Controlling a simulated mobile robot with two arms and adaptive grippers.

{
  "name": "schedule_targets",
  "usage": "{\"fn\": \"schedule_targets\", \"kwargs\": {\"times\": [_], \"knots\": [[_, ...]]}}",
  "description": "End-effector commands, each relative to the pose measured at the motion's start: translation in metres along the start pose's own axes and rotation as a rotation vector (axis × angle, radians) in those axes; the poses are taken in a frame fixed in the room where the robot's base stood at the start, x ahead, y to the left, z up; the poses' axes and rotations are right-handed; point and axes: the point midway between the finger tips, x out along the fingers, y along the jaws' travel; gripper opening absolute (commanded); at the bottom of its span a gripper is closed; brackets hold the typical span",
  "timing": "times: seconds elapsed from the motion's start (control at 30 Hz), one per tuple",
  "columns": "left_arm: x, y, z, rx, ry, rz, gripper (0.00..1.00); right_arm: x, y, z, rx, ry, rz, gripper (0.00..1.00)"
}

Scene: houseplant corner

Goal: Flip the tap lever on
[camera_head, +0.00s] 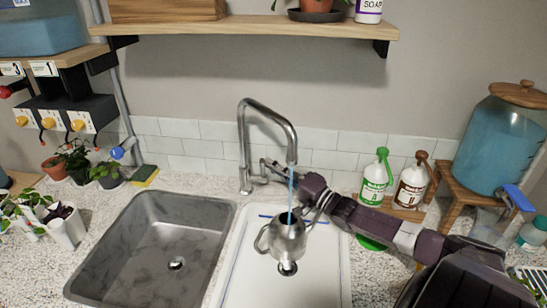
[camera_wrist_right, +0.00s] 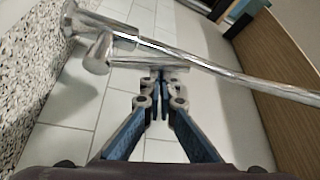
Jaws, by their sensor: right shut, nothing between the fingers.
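The chrome tap (camera_head: 243,140) stands behind the sinks, its spout arching to the right. A thin blue stream of water (camera_head: 290,188) falls from the spout into the metal watering can (camera_head: 286,240), which stands upright below. The lever (camera_wrist_right: 146,66) is a thin chrome bar on the tap's side in the wrist view. My right gripper (camera_head: 268,164) is beside the tap, behind the stream. In the wrist view its fingertips (camera_wrist_right: 159,78) are together and empty, right at the lever bar; I cannot tell whether they touch it. My left gripper is out of view.
A grey sink basin (camera_head: 150,245) is left of the white basin (camera_head: 240,285). Green (camera_head: 374,180) and brown (camera_head: 411,184) bottles stand behind my right arm. A blue water jar (camera_head: 500,140) is at right. A wooden shelf (camera_head: 265,27) hangs above the tap.

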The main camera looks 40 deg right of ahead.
Motion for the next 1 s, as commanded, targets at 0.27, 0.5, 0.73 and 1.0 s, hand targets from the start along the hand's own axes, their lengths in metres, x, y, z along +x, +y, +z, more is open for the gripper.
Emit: {"fn": "schedule_targets", "kwargs": {"times": [0.27, 0.5, 0.73, 1.0], "knots": [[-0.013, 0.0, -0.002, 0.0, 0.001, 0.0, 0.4, -0.007, -0.001, 0.013, 0.005, -0.001, 0.002, 0.0], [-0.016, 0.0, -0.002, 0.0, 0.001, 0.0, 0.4, -0.011, 0.001, 0.02, 0.004, -0.002, 0.001, 0.0], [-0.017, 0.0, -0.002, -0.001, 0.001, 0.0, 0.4, -0.013, 0.003, 0.023, 0.005, -0.004, 0.003, 0.0], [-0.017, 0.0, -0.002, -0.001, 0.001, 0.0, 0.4, -0.013, 0.005, 0.025, 0.006, -0.007, 0.006, 0.0]]}}
